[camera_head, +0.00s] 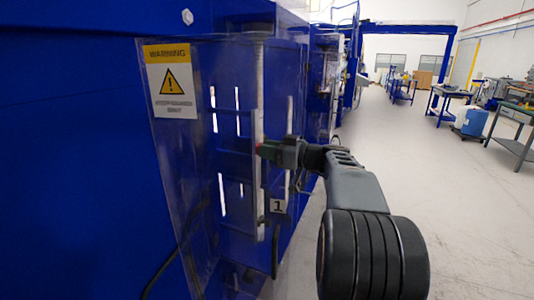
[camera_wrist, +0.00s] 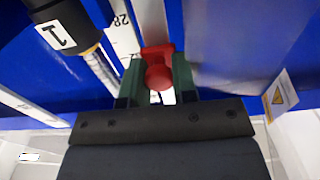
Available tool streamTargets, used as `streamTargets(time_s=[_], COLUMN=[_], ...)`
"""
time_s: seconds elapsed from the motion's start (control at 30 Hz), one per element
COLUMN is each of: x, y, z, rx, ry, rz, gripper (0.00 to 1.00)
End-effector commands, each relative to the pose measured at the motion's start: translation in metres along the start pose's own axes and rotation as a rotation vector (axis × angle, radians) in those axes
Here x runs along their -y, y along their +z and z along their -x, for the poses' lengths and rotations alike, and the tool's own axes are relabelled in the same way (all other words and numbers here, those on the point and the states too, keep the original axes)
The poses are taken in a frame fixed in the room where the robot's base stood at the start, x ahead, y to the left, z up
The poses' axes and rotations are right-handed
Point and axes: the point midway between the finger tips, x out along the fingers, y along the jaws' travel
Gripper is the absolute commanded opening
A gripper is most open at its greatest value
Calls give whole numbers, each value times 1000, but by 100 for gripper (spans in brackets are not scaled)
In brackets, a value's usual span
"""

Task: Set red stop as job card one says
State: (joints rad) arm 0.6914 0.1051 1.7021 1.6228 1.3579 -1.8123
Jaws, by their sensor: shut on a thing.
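The red stop (camera_wrist: 158,70) shows in the wrist view as a red knob on a flat red body, between the green fingers of my gripper (camera_wrist: 157,85). My gripper is shut on it. The stop sits over a grey vertical rail, beside a white scale (camera_wrist: 122,36) marked 28. In the head view my gripper (camera_head: 268,150) reaches the rail on the blue machine, and only a small bit of red shows at its tips. No job card is readable.
A clear guard panel (camera_head: 185,130) with a yellow warning sign (camera_head: 170,80) stands left of the rail. The blue machine (camera_head: 70,150) fills the left side. Open floor (camera_head: 440,220) lies to the right, with workbenches (camera_head: 450,95) farther back.

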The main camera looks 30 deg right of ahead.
Motion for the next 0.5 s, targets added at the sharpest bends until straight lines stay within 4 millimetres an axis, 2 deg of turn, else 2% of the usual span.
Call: streamTargets(time_s=[0.1, 0.13, 0.37, 0.5], x=[0, 1, 0, 0], y=[0, 0, 0, 0], z=[0, 0, 0, 0], rx=[0, 0, 0, 0], ry=[-2, -2, -2, -2], rz=[0, 1, 1, 0], gripper=[0, 29, 51, 52])
